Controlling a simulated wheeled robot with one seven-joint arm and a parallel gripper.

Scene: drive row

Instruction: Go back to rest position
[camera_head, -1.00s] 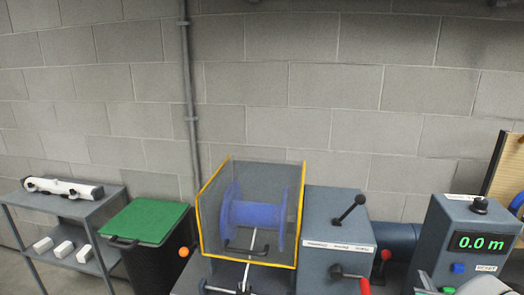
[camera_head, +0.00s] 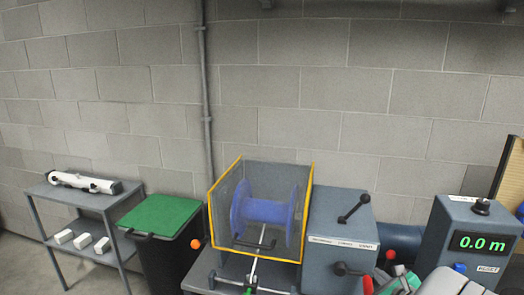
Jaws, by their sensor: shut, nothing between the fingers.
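My gripper's fingers do not show in the head view. Only pale grey rounded parts with a little green and red show at the bottom right edge, and they look like my arm. The blue spool (camera_head: 268,212) sits inside a clear guard with yellow edges (camera_head: 305,225). A grey drive box (camera_head: 335,243) with a black lever (camera_head: 354,208) stands right of it. The grey control box (camera_head: 440,235) at the right has a green display (camera_head: 482,241) that reads 0.0 m.
A grey shelf (camera_head: 75,200) at the left bears a white and black part (camera_head: 85,182) on top and white blocks (camera_head: 82,241) below. A black bin with a green lid (camera_head: 160,216) stands beside it. A block wall (camera_head: 300,100) closes the back.

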